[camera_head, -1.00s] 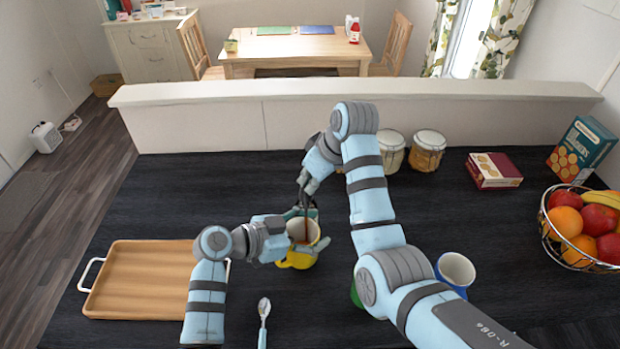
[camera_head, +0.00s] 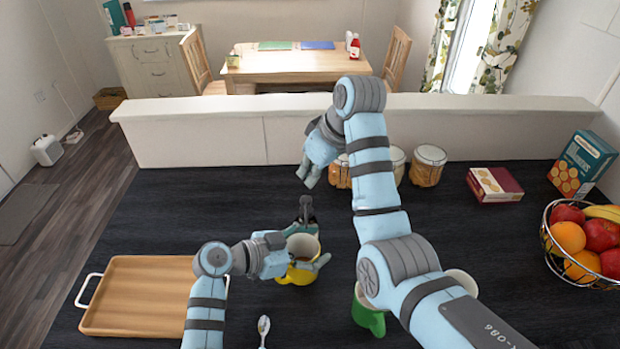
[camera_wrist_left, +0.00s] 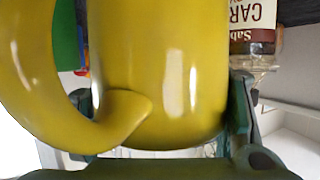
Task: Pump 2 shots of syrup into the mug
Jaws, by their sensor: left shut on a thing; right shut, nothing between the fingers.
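The yellow mug (camera_head: 294,277) stands upright near the middle of the counter in the head view. It fills much of the left wrist view (camera_wrist_left: 160,70). My left gripper (camera_head: 298,265) is shut on it. The syrup bottle's dark pump head (camera_head: 305,207) rises just behind the mug, its spout toward the mug. Part of the labelled bottle (camera_wrist_left: 252,22) shows at the upper right of the left wrist view. The mug and left gripper hide most of the bottle in the head view. My right gripper (camera_head: 308,179) is shut and empty, above and apart from the pump.
A wooden tray (camera_head: 140,300) lies at the left and a spoon (camera_head: 263,326) near the front. A green mug (camera_head: 367,317) and another cup are partly behind my right arm. Jars (camera_head: 428,165), a red box (camera_head: 495,184) and a fruit basket (camera_head: 552,255) stand at the right.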

